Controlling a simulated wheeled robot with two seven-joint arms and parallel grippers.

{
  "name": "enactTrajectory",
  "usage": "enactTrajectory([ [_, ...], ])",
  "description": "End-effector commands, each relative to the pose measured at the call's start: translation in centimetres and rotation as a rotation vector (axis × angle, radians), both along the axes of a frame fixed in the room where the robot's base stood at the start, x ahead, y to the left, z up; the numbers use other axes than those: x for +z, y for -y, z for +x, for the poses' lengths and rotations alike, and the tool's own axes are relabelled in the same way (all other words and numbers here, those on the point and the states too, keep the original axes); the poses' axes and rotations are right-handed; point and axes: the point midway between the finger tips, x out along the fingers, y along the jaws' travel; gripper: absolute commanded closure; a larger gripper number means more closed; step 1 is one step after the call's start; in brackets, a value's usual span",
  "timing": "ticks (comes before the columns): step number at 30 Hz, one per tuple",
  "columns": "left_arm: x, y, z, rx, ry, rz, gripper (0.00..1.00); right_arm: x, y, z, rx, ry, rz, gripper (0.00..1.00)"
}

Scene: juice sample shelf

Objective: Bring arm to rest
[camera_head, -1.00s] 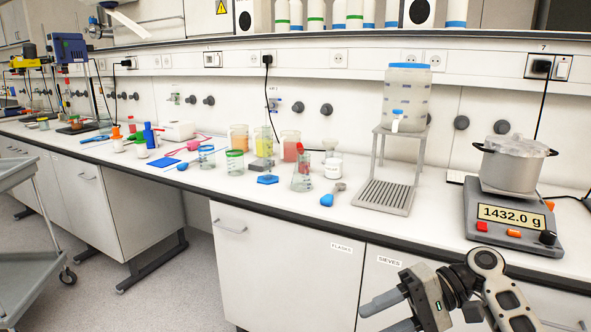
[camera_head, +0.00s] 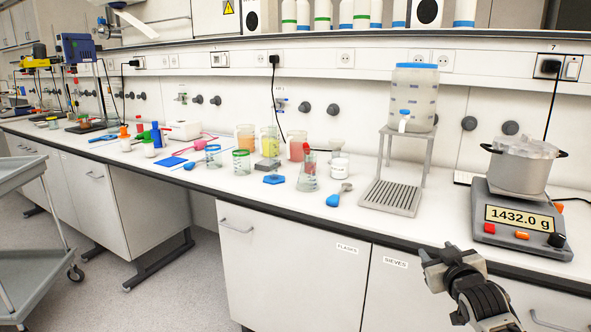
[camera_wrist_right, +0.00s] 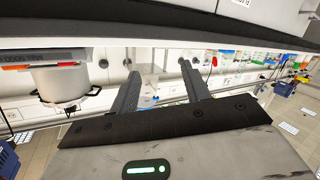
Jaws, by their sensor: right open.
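My right gripper (camera_head: 430,268) is in front of the bench at the lower right of the head view, out over the cabinet fronts. It is apart from everything on the bench. In the right wrist view its two fingers (camera_wrist_right: 158,68) stand spread with nothing between them. The fingers are foreshortened in the head view. My right arm comes up from the lower right edge. My left gripper is not in view.
The white bench's dark front edge (camera_head: 330,231) runs behind my gripper. A pot (camera_head: 518,165) stands on a scale (camera_head: 508,240) reading 1432.0 g. A dispenser (camera_head: 413,98) on a stand, a glass flask (camera_head: 308,178) and several beakers stand further left. A grey cart (camera_head: 35,235) is at far left.

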Motion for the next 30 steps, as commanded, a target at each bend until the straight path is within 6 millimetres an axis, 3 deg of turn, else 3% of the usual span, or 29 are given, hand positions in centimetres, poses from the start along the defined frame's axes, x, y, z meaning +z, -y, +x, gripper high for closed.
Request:
enactTrajectory([
  [5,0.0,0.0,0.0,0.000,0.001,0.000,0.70,-6.5,-4.0,-5.3,0.064,-0.090,0.031,0.53],
  [8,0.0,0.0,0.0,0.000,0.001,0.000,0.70,-10.5,-6.8,-9.6,0.106,-0.155,0.062,0.53],
  [12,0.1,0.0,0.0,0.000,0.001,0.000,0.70,-15.4,-11.1,-17.9,0.163,-0.260,0.131,0.53],
  [15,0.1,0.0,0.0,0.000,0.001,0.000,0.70,-17.6,-13.8,-24.1,0.191,-0.335,0.191,0.53],
  [18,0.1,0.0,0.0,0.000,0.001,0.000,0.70,-18.5,-15.7,-29.2,0.205,-0.394,0.245,0.53],
  [21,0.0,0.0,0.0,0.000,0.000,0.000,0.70,-18.6,-16.9,-32.7,0.208,-0.434,0.285,0.53],
  [25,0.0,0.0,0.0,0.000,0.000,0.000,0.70,-18.5,-17.5,-34.8,0.209,-0.460,0.311,0.53],
  [30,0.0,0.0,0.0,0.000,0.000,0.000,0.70,-18.5,-17.6,-35.1,0.209,-0.464,0.315,0.53],
])
